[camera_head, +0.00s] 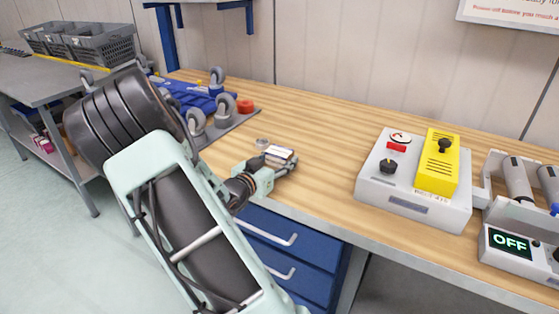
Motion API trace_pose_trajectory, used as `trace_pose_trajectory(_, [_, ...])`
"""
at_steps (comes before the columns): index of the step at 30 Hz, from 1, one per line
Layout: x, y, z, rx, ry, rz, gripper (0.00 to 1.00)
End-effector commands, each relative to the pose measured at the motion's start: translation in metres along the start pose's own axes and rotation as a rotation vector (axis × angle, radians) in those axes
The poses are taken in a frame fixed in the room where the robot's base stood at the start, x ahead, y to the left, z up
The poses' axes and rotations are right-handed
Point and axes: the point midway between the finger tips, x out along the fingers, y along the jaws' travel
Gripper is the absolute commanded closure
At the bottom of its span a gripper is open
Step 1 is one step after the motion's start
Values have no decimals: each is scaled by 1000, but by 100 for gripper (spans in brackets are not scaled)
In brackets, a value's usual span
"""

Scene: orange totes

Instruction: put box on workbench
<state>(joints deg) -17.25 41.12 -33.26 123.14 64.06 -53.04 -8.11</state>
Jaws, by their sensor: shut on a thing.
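The workbench (325,128) has a light wooden top and blue drawers beneath its front edge. My gripper (287,163) is over the front left part of the top, with my arm reaching in from the lower left. It is shut on a small pale box (279,152), which shows at the fingertips. The fingers and wrist hide part of the box. I cannot tell whether the box touches the wood or is held just above it.
A small round metallic item (262,143) lies close behind the gripper. Upturned casters (225,105) and blue parts lie at the back left. A grey control box with a yellow panel (437,160) and an OFF display unit (510,245) stand right. Bare wood lies between.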

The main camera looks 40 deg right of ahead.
Motion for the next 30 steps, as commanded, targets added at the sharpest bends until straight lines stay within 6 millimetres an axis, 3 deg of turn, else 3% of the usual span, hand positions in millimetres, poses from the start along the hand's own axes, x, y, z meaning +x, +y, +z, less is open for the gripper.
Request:
trace_pose_trajectory(6, [1, 0, 2, 1, 2, 0, 81])
trace_pose_trajectory(7, [0, 0, 3, 0, 0, 0, 47])
trace_pose_trajectory(12, [0, 0, 2, 0, 0, 0, 31])
trace_pose_trajectory(23, [-1, 0, -3, 1, 0, 0, 31])
trace_pose_trajectory(30, [-46, -2, -3, 0, -1, -5, 31])
